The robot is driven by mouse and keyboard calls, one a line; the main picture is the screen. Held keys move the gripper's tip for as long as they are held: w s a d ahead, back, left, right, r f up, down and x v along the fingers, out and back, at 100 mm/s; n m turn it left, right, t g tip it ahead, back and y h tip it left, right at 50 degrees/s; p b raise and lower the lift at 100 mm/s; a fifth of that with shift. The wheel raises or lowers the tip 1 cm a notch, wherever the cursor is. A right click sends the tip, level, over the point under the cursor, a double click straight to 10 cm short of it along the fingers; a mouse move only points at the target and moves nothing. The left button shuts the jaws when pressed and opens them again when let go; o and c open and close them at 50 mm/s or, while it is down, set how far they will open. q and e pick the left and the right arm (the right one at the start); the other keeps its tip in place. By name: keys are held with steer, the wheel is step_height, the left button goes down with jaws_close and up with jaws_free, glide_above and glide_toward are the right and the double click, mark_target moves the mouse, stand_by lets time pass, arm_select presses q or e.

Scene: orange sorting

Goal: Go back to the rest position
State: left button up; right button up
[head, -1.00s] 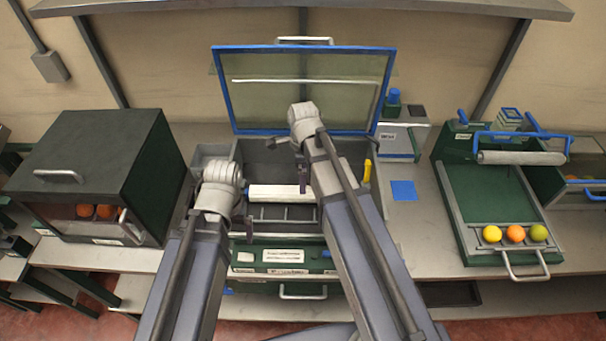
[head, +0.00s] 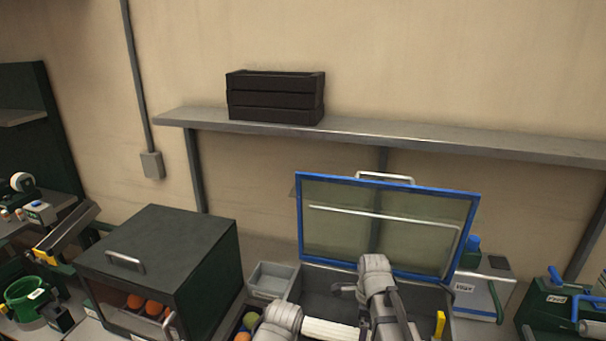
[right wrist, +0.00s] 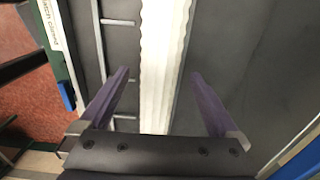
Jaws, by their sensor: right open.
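My right gripper (right wrist: 158,73) is open in the right wrist view, with its two purple fingers apart. A white ridged strip (right wrist: 162,60) lies behind the gap between the fingers, and nothing is gripped. In the head view my right arm's wrist shows in front of the open bin with a blue-framed lid (head: 388,188). My left arm's wrist shows lower and further left, but the left gripper's fingers do not show. The white strip also shows in the head view (head: 330,331) between the two wrists.
A dark box (head: 165,250) with orange balls behind its front window stands left of the bin. A small grey tray (head: 272,281) sits between them. A black slatted crate (head: 275,98) stands on the wall shelf (head: 420,138). The raised lid stands close behind my right wrist.

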arm_select(q)
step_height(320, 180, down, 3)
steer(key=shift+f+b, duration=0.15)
steer(key=shift+b, duration=1)
arm_select(e)
step_height(320, 180, down, 3)
steer(key=shift+f, duration=0.2)
steer(key=shift+r, duration=0.2)
steer(key=shift+f, duration=0.1)
arm_select(q)
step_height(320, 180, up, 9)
steer(key=p, duration=0.9)
arm_select(e)
step_height(320, 180, up, 8)
steer(key=shift+r, duration=0.2)
arm_select(q)
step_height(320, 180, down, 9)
steer(key=b, duration=0.9)
arm_select(e)
step_height(320, 180, down, 9)
steer(key=shift+r, duration=0.2)
arm_select(q)
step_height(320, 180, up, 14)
steer(key=p, duration=1.4)
arm_select(e)
step_height(320, 180, up, 14)
steer(key=shift+r, duration=0.15)
